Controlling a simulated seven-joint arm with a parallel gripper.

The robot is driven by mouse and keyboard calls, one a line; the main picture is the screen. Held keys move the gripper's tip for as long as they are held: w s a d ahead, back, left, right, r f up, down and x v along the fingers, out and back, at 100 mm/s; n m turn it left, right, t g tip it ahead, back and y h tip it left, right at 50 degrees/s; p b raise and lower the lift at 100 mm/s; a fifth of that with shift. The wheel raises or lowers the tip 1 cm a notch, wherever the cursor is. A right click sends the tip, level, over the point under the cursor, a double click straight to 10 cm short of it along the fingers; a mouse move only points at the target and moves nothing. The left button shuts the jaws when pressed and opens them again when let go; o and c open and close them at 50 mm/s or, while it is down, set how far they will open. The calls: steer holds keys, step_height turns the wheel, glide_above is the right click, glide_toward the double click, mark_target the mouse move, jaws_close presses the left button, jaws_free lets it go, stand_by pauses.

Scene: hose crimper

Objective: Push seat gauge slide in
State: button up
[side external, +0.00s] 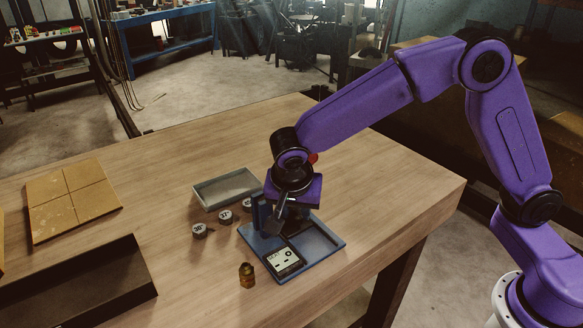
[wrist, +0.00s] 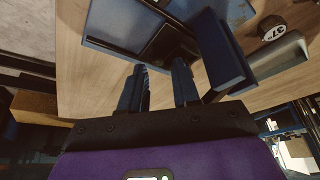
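The crimper stands on a blue base plate (side external: 329,243) near the table's front right. It has an upright blue block (side external: 260,213) and a dark panel with a white label (side external: 284,261). My gripper (side external: 285,218) is low over the plate, just right of the upright block. In the wrist view, my gripper (wrist: 160,68) has its two fingers apart with nothing clearly between them, and the upright block (wrist: 225,50) is close on the right. A dark part (wrist: 170,44) lies beyond the fingertips. I cannot tell which part is the seat gauge slide, or whether my fingers touch it.
Several numbered round dies, including one die (side external: 200,230), stand left of the crimper. A grey tray (side external: 210,200) is behind them. A brass fitting (side external: 247,276) stands in front. A dark tray (side external: 140,270) and tan board (side external: 72,197) are at left. The table's right side is clear.

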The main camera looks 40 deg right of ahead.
steer(key=v, duration=1.5)
stand_by(0.5)
steer(key=shift+w+d+r, duration=0.1)
stand_by(0.3)
